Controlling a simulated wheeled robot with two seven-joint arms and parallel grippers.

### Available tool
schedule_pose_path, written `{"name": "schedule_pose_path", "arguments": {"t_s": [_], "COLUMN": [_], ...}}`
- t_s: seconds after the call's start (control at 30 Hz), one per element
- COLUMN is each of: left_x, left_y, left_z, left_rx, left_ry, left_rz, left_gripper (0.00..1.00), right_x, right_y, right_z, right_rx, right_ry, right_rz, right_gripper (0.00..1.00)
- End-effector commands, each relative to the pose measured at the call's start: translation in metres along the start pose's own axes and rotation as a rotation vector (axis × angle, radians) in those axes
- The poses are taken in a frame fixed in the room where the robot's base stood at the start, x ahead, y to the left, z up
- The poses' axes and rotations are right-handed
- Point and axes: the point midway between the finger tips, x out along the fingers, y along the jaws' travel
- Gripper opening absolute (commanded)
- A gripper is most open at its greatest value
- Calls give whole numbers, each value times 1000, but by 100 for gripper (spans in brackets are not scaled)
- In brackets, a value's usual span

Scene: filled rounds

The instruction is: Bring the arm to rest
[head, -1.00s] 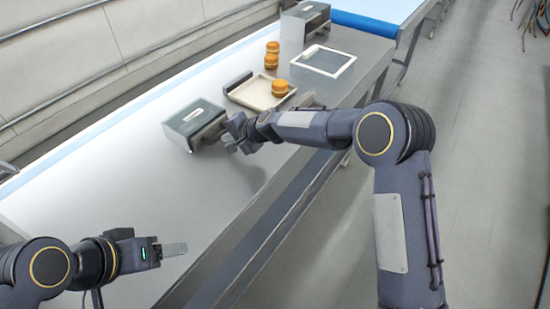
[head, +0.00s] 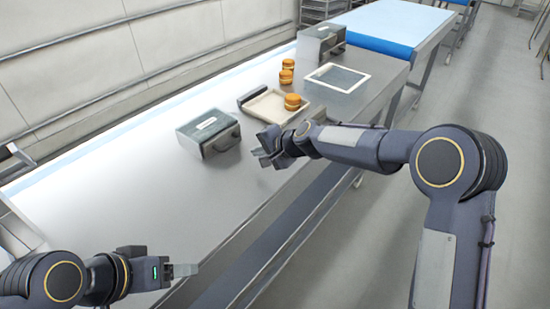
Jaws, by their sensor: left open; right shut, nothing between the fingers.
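My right arm reaches in from the right. Its gripper (head: 263,158) is shut and empty, above the steel table (head: 150,215), just right of a grey metal box with a dark handle (head: 208,131). A gap shows between the fingertips and the box handle. My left gripper (head: 186,270) is open and empty at the lower left, over the near part of the table, pointing right. Its fingers are seen nearly edge-on.
A cream tray (head: 262,107) holds stacked round buns (head: 292,102). More buns (head: 287,72) stand behind it, beside a white-framed panel (head: 337,77). A second metal box (head: 320,43) stands farther back. The table between my grippers is clear.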

Motion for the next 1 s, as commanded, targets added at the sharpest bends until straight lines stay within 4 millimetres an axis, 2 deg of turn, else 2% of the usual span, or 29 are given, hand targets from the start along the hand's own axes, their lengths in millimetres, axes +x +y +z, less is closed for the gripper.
{"name": "schedule_pose_path", "arguments": {"t_s": [0.1, 0.2, 0.3, 0.53, 0.6, 0.67, 0.77, 0.9, 1.0], "left_x": [7, 9, 10, 11, 10, 10, 10, 11, 11], "left_y": [-3, -4, -5, -5, -5, -5, -5, -5, -5], "left_z": [3, 4, 5, 5, 5, 5, 5, 5, 5], "left_rx": [0, 0, 0, 0, 0, 0, 0, 0, 0], "left_ry": [-1, 0, 0, 0, 0, 0, -1, -1, 0], "left_rz": [0, 0, 0, 0, 0, 0, 0, 0, 0], "left_gripper": [65, 65, 65, 65, 65, 65, 65, 65, 65], "right_x": [-24, -40, -50, -61, -74, -96, -149, -231, -281], "right_y": [2, 2, 2, 2, 4, 6, 20, 57, 91], "right_z": [0, 0, 0, 0, -2, -4, -3, 11, 30], "right_rx": [-2, -1, 0, -3, -19, -49, -121, -242, -321], "right_ry": [1, -1, -1, -1, 5, 13, 32, 59, 77], "right_rz": [1, 2, 3, 5, 8, 14, 37, 98, 151], "right_gripper": [0, 0, 0, 0, 0, 0, 0, 0, 0]}}
